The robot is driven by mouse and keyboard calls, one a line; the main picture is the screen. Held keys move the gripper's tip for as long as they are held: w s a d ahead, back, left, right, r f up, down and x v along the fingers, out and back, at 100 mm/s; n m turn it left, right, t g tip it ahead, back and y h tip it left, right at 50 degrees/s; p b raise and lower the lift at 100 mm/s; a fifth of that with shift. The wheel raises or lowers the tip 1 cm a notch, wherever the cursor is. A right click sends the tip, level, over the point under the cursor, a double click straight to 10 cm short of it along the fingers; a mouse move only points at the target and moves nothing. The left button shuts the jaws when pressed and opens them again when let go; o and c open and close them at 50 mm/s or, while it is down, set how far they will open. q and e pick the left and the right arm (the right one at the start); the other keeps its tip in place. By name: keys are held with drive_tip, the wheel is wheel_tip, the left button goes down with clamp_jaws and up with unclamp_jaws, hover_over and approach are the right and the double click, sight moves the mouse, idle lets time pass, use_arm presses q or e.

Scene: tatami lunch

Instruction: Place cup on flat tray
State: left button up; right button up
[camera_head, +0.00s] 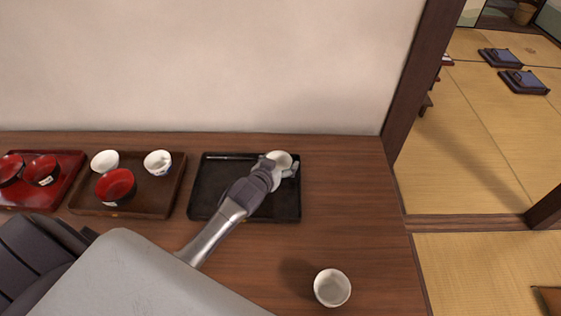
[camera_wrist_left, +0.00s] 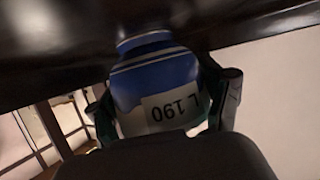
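A black flat tray (camera_head: 225,179) lies on the wooden table, below the wall. My left gripper (camera_head: 278,172) is over its right part, with a white cup (camera_head: 280,160) between its fingers. In the left wrist view this cup (camera_wrist_left: 158,75) shows a blue band and a label reading "L 190". The fingers of my left gripper (camera_wrist_left: 165,108) lie against both its sides. The cup's foot is close to the dark tray surface; I cannot tell whether it touches. A second white cup (camera_head: 332,287) stands on the table at the front right. My right gripper is out of view.
A brown tray (camera_head: 140,201) on the left holds two light cups and a red bowl (camera_head: 116,186). A red tray (camera_head: 68,162) with red bowls is at the far left. The table (camera_head: 350,200) is clear right of the black tray and ends near the wooden post.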

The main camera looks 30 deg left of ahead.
use_arm(q)
drive_tip(key=shift+o, duration=1.2)
drive_tip(key=shift+s+r, duration=0.15)
drive_tip(key=shift+r, duration=0.05)
drive_tip(key=v, duration=1.1)
drive_tip(key=shift+s+r, duration=0.2)
drive_tip(key=shift+s, duration=0.15)
